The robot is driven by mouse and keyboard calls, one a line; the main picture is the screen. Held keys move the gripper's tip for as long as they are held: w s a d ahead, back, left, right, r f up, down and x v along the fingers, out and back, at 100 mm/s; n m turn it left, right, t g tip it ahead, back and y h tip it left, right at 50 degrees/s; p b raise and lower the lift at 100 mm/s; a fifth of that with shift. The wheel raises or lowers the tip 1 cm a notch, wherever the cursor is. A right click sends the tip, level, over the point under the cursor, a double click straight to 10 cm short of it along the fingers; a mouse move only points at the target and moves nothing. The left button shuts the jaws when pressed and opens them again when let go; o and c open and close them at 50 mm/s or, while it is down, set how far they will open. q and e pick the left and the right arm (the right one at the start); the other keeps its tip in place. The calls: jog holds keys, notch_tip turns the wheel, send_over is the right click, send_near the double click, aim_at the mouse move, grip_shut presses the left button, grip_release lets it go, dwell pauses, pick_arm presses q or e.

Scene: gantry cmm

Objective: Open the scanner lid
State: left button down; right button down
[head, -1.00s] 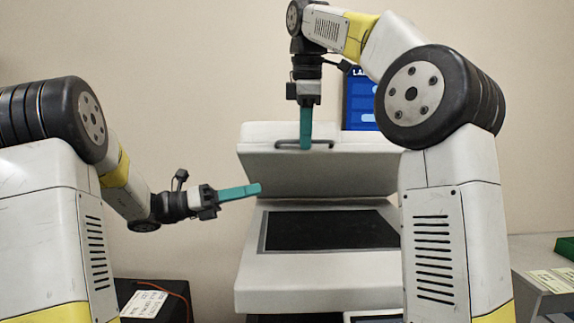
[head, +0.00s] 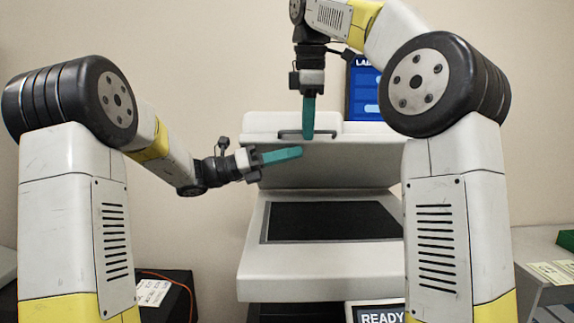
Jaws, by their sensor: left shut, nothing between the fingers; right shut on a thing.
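The scanner (head: 275,277) is light grey with a dark glass bed (head: 335,222). Its lid (head: 330,170) is raised and tilted back, with its underside facing me. A dark bar handle (head: 284,134) runs along the lid's front edge. My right gripper (head: 308,132) has teal fingers, points down and is shut on the handle. My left gripper (head: 300,151) is shut and empty. Its teal fingers point right, in front of the lid in the picture and just below the handle. I cannot tell whether it touches the lid.
A blue screen (head: 364,95) stands behind the lid. A display reading READY (head: 381,315) is at the scanner's front. A dark box (head: 168,290) with a paper label is at the lower left.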

pick_arm(q)
jog(key=shift+r, duration=0.1)
pick_arm(e)
jog(key=shift+w+d+f, duration=0.15)
jog(key=shift+w+d, duration=0.05)
jog(key=shift+w, duration=0.05)
